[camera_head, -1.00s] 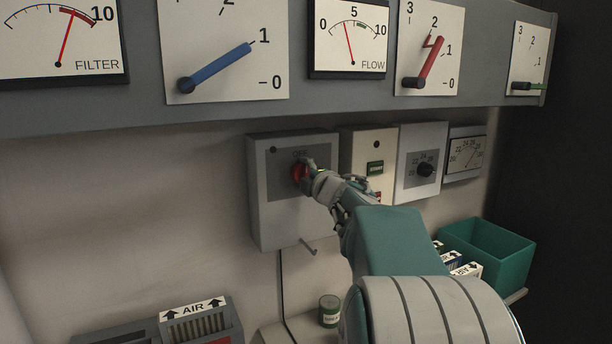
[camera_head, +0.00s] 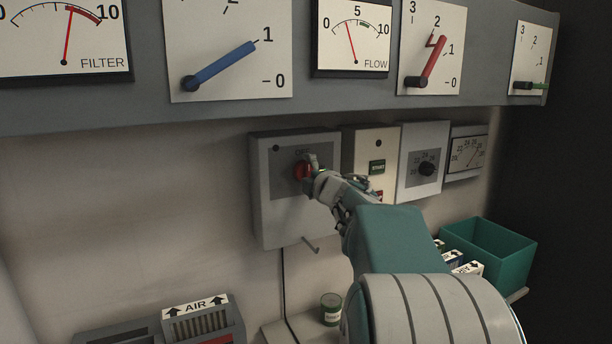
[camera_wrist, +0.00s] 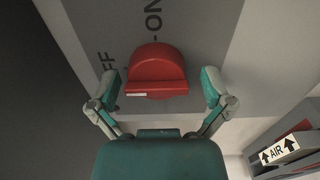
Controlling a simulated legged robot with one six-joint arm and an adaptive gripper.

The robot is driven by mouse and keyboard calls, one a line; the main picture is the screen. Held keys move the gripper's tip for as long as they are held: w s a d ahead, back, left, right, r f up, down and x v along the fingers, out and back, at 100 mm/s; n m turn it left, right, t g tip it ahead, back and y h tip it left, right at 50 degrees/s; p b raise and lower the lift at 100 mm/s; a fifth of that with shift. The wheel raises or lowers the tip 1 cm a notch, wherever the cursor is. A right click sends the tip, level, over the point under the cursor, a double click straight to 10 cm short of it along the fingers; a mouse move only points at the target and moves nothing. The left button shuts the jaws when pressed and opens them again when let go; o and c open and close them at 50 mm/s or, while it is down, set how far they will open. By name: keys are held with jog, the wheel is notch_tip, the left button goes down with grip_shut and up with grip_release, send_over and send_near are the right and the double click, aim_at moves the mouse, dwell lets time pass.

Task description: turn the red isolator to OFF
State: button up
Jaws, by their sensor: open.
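The red isolator (camera_head: 302,171) is a round red knob on the front of a grey box (camera_head: 276,208) on the wall. In the wrist view the red isolator (camera_wrist: 156,72) shows a raised grip bar with a white mark at its left end, and OFF and ON lettering on the grey plate beyond it. My gripper (camera_head: 314,172) is at the box front, partly covering the knob in the head view. In the wrist view its fingers (camera_wrist: 162,88) are open, one on each side of the knob, with a gap on both sides.
A shelf with gauges (camera_head: 70,118) overhangs above. A teal bin (camera_head: 500,268) stands lower right.

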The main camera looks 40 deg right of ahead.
jog(key=v, duration=1.2)
jog(key=s+a+f+m+g+y, duration=0.1)
jog(key=s+a+f+m+g, duration=0.3)
jog(key=a+f, duration=0.3)
jog(key=s+a+f+m+g+y, duration=0.1)
jog(key=s+a+f+m+g, duration=0.3)
jog(key=a, duration=0.8)
jog(key=s+a+f+m+g+y, duration=0.2)
jog(key=s+a+f+m+g, duration=0.2)
jog(key=s+a+f+m, duration=0.3)
jog(key=a+f, duration=0.2)
jog(key=a, duration=0.1)
jog(key=shift+s+a+f, duration=0.3)
jog(key=shift+f, duration=0.05)
jog(key=shift+c, duration=0.3)
